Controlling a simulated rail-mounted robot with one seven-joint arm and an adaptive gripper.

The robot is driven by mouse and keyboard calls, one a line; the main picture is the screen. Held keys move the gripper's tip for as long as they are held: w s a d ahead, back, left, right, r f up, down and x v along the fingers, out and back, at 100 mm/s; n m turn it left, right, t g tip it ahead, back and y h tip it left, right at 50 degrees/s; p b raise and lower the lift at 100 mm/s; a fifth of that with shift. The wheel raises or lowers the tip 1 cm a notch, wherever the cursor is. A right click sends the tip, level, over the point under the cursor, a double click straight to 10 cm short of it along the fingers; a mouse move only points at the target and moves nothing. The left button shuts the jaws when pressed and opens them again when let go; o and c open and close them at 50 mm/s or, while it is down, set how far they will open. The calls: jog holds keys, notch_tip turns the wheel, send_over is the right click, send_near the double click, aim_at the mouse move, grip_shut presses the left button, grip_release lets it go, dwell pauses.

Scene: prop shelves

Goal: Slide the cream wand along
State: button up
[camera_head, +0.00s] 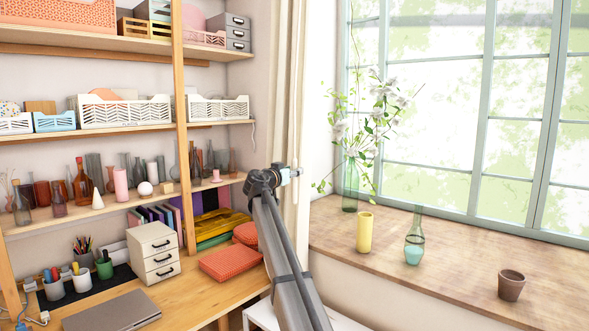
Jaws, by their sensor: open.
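A slim cream wand (298,90) hangs upright beside the cream curtain (289,215) at the left of the window. Its top runs out of the picture and its lower end is hard to make out near my gripper (298,172). My gripper is open and small in view at the end of my raised arm. Its fingers point right, at the height of the wand's lower part. They overlap the curtain and wand in the picture. I cannot tell whether they touch the wand or surround it.
Wooden shelves (120,207) with vases and baskets stand at left, above a desk (190,300) with a drawer box (153,252). On the windowsill (450,250) stand a flower vase (350,188), a yellow cylinder (364,232), a glass vase (414,245) and a brown pot (511,285).

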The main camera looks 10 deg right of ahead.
jog(key=shift+w+d, duration=0.5)
jog(key=shift+w, duration=0.05)
jog(key=shift+c, duration=0.3)
grip_shut()
jog(key=shift+s, duration=0.1)
